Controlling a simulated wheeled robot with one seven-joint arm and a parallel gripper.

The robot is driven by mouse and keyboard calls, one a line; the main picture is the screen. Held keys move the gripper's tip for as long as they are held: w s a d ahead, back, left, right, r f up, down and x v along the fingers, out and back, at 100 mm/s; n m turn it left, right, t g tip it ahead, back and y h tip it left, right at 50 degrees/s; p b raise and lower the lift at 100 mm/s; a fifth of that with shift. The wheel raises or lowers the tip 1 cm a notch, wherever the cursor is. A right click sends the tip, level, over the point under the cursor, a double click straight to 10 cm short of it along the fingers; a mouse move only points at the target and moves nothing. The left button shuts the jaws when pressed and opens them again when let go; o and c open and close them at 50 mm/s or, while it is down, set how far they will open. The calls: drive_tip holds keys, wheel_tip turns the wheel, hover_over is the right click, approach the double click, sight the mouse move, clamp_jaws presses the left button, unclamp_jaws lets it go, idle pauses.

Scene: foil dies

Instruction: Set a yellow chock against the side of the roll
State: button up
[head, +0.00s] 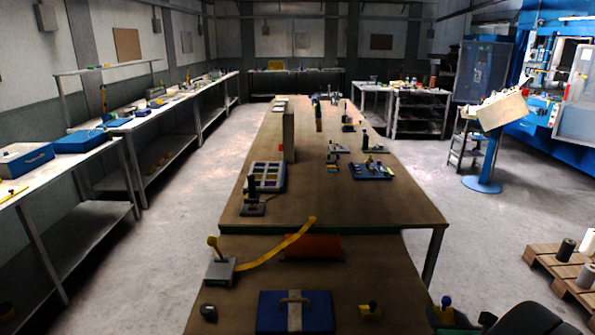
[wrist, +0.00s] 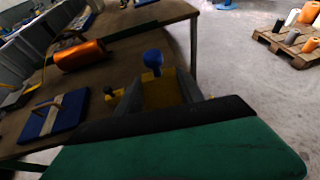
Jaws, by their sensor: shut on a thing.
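The orange roll (head: 312,247) lies on its side on the near bench; it also shows in the wrist view (wrist: 80,56). My gripper (wrist: 160,90) is shut on a yellow chock (wrist: 172,85) with a blue ball knob. In the head view the held chock (head: 444,314) is at the lower right, past the bench's right edge and apart from the roll. A second yellow chock (head: 370,311) with a dark knob stands on the bench, right of the blue case; it is partly hidden by a finger in the wrist view (wrist: 112,92).
A blue case (head: 268,312) with a handle lies in front of the roll. A grey block with a yellow knob (head: 219,270) and a curved yellow strip (head: 277,249) are left of the roll. A small dark object (head: 209,313) lies front left. Bench right of the roll is clear.

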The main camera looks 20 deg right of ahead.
drive_tip(key=shift+s+d+f+m+g+h, duration=0.4)
drive_tip(key=shift+s+d+f+m+h, duration=0.15)
drive_tip(key=shift+s+d+f, duration=0.3)
drive_tip(key=shift+w+r+m+h, duration=0.1)
drive_tip(key=shift+w+m+h, duration=0.1)
drive_tip(key=shift+m+h, duration=0.05)
drive_tip(key=w+a+r+n+t+y, duration=0.2)
drive_tip(key=w+a+r+n+y, duration=0.15)
drive_tip(key=w+a, duration=0.85)
drive_tip(key=w+a+r+n+y, duration=0.1)
drive_tip(key=w+a+n+y, duration=0.1)
drive_tip(key=a, duration=0.9)
drive_tip(key=w+a+r+n+g+y, duration=0.1)
drive_tip(key=a+n+y, duration=0.3)
drive_tip(key=a, duration=0.8)
drive_tip(key=shift+w+a+y, duration=0.15)
drive_tip(key=shift+w+y, duration=0.6)
drive_tip(key=shift+w, duration=0.15)
